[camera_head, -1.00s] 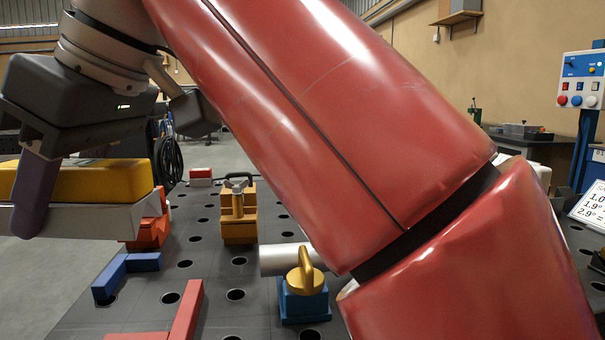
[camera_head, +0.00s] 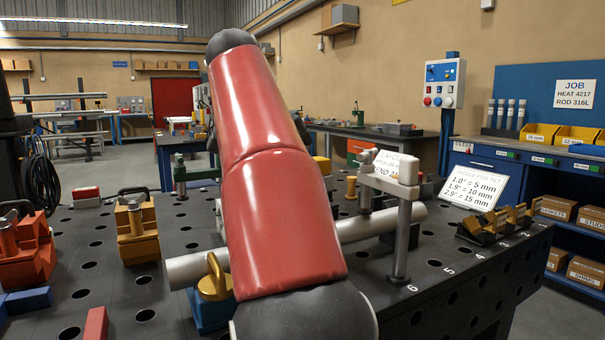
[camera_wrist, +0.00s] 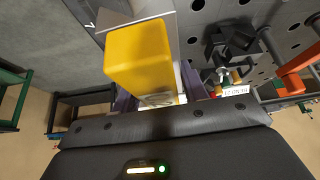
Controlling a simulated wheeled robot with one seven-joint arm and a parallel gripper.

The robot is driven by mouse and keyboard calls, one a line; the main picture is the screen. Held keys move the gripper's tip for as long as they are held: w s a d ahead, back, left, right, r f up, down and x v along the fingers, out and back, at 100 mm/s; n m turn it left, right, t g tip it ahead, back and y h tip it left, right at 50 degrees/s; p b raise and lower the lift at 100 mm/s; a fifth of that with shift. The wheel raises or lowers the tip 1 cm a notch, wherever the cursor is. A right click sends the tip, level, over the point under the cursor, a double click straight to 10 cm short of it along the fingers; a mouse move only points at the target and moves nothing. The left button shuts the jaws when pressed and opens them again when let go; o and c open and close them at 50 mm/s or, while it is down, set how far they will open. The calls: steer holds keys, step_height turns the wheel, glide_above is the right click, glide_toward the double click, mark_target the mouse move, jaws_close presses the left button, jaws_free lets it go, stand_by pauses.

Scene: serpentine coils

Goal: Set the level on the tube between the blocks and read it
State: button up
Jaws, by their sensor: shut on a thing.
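The silver tube (camera_head: 385,222) lies across the dark table in the head view, passing behind my red arm. A blue block with a gold clamp (camera_head: 212,292) stands at its left end; a grey post with a pale head (camera_head: 402,235) stands in front of its right part. In the wrist view my gripper (camera_wrist: 155,98) is shut on a yellow block-shaped body, apparently the level (camera_wrist: 139,58), with a purple finger on each side. Its reading face is not legible. The gripper is hidden behind my arm in the head view. I cannot tell whether the level touches the tube.
Orange clamp blocks (camera_head: 137,232) and a red-orange one (camera_head: 25,250) stand at left. Dark and gold clamps (camera_head: 497,220) stand at the right table edge. An angle card (camera_head: 473,192) lists 1.0° = 5 mm, 1.9° = 10 mm, 2.9° = 15 mm.

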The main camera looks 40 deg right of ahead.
steer(key=shift+s+d+f+m, duration=0.15)
steer(key=shift+s+d+m, duration=0.25)
steer(key=shift+d+m, duration=0.15)
steer(key=shift+f+b, duration=0.9)
steer(key=shift+f, duration=1.35)
steer(key=shift+f, duration=0.2)
steer(key=shift+f+b, duration=0.85)
steer(key=shift+f, duration=0.05)
steer(key=shift+f, duration=0.2)
steer(key=shift+f+b, duration=0.25)
steer(key=shift+b, duration=0.05)
steer(key=o, duration=1.1)
